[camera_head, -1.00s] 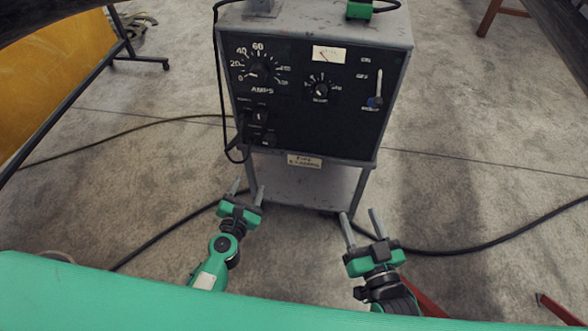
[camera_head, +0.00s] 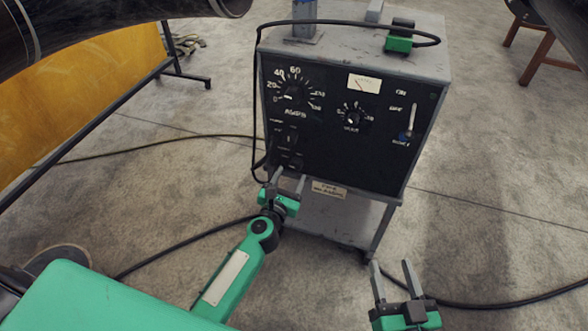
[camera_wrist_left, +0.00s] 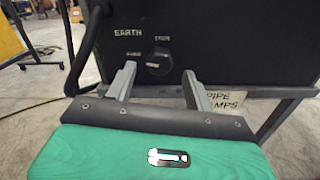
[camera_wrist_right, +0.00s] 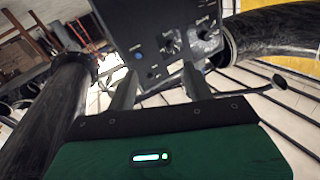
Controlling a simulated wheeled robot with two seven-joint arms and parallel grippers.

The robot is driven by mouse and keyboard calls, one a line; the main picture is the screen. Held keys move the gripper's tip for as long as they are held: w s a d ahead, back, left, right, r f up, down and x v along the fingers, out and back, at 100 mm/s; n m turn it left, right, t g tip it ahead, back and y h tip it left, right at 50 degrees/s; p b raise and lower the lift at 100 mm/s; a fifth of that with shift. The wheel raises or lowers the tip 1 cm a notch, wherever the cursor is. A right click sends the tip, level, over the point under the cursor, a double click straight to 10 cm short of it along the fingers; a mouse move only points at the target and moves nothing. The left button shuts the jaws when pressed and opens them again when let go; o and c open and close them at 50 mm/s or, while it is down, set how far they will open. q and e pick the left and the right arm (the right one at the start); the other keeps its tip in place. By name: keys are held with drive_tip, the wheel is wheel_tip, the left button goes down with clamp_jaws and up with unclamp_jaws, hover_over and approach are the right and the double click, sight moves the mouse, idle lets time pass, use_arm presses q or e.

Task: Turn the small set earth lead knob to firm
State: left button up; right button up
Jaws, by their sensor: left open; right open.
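The welding set (camera_head: 330,150) has a black front panel with several knobs. The small earth lead knob (camera_wrist_left: 158,66) is dark, with a pale mark on its left side, under the word EARTH in the left wrist view; a label that looks like FIRM is above it. In the head view it seems to be the lower small knob (camera_head: 291,160) at the panel's lower left. My left gripper (camera_head: 287,182) is open just below and in front of it, apart from it. In the left wrist view the knob shows between its fingers. My right gripper (camera_head: 393,280) is open and empty, low and right of the set.
The amps dial (camera_head: 292,95), a smaller dial (camera_head: 352,117) and a slider (camera_head: 408,130) share the panel. A black cable (camera_head: 257,110) hangs down the set's left edge. Another cable (camera_head: 480,304) lies on the floor. A dark pipe (camera_head: 120,22) crosses the upper left.

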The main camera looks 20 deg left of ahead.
sight(295, 166)
use_arm(q)
drive_tip(key=shift+w+d, duration=0.1)
drive_tip(key=shift+w, duration=1.8)
use_arm(e)
drive_tip(key=shift+w+d+r+t, duration=0.15)
drive_tip(key=shift+r+t, duration=0.15)
drive_tip(key=shift+r, duration=0.15)
drive_tip(key=shift+w+d+r+t, duration=0.15)
drive_tip(key=shift+r+t, duration=0.15)
drive_tip(key=shift+r, duration=0.15)
use_arm(q)
drive_tip(key=c, duration=1)
